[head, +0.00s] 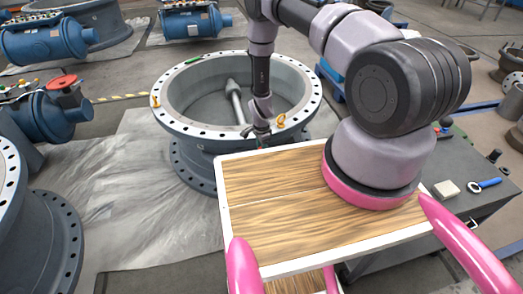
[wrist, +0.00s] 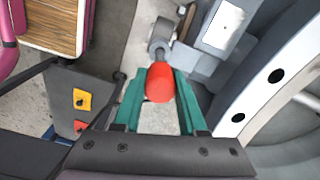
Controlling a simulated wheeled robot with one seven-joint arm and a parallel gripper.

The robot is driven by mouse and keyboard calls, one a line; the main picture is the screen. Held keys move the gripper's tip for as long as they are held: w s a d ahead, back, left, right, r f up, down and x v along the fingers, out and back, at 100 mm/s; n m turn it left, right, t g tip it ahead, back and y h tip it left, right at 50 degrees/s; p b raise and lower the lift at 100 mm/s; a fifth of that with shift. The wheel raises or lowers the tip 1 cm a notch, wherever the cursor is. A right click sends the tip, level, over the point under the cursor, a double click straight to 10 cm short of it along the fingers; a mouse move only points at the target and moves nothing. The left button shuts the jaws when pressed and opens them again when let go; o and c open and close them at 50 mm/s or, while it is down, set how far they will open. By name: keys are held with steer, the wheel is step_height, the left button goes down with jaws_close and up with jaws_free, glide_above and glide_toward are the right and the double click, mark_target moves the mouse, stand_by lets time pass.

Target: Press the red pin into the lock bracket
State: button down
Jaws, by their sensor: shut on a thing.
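In the wrist view the red pin (wrist: 160,82) sits between the green fingers of my gripper (wrist: 160,88), which is shut on it. Just beyond the pin is a grey fitting with a rounded end (wrist: 162,36), beside the valve's grey flange (wrist: 255,95). This fitting may be the lock bracket; I cannot tell whether the pin touches it. In the head view my gripper (head: 262,132) is at the near side of the large grey butterfly valve (head: 195,137), below its rim. The pin and the bracket cannot be made out there.
A wooden-topped platform with a white edge (head: 270,215) lies in front of the valve. A dark grey cabinet (head: 465,180) with a blue wrench (head: 483,185) and a pale block (head: 446,189) stands at right. Another flanged body (head: 40,235) is at left. Floor between is clear.

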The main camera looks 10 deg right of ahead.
steer(key=shift+f, duration=4.65)
jaws_free()
steer(key=shift+r, duration=3)
